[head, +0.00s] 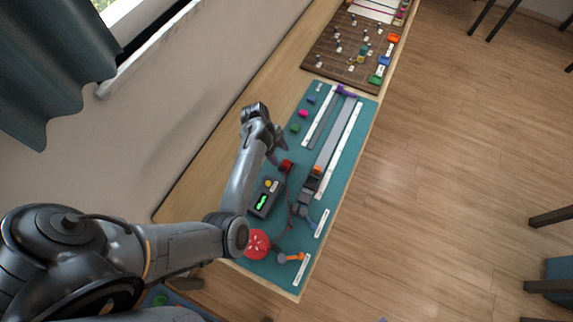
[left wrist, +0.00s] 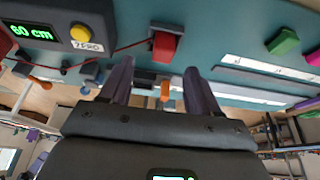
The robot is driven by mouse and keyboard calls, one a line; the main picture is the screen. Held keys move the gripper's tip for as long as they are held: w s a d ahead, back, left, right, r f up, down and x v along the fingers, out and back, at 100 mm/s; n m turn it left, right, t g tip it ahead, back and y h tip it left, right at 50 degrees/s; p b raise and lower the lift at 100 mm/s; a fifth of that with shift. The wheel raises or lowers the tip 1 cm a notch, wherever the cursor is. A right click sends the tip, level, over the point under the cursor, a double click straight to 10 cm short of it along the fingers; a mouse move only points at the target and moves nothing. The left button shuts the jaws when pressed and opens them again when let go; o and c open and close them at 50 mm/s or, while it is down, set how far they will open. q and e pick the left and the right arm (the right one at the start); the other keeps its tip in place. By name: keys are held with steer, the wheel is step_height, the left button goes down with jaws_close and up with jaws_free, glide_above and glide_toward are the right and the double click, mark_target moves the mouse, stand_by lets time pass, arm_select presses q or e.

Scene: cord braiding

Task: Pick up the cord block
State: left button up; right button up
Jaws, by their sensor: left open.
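Several small coloured blocks are in view, and I cannot tell which one is the cord block. A red block (head: 286,166) sits on the teal mat just past my left gripper (head: 278,156). The same red block (left wrist: 165,46) shows in the left wrist view, ahead of and roughly between the fingertips. My left gripper (left wrist: 158,68) is open, with nothing held between its fingers. A green block (head: 295,128), a magenta block (head: 304,114) and a blue block (head: 311,100) lie in a row along the mat. The green block (left wrist: 284,41) is also at the right of the left wrist view.
A dark scale (head: 263,198) with a green display and yellow button stands near the red block. A red round item (head: 257,244) lies at the mat's near end. Long grey and white strips (head: 340,140) run along the right side. A brown pegboard (head: 325,60) lies beyond.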

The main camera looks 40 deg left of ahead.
mark_target(286, 162)
arm_select(q)
steer(key=shift+w+d+f, duration=0.1)
steer(key=shift+f, duration=0.25)
steer(key=shift+x, duration=2.35)
steer(key=shift+w, duration=0.15)
steer(key=c, duration=1.1)
steer(key=shift+r, duration=0.15)
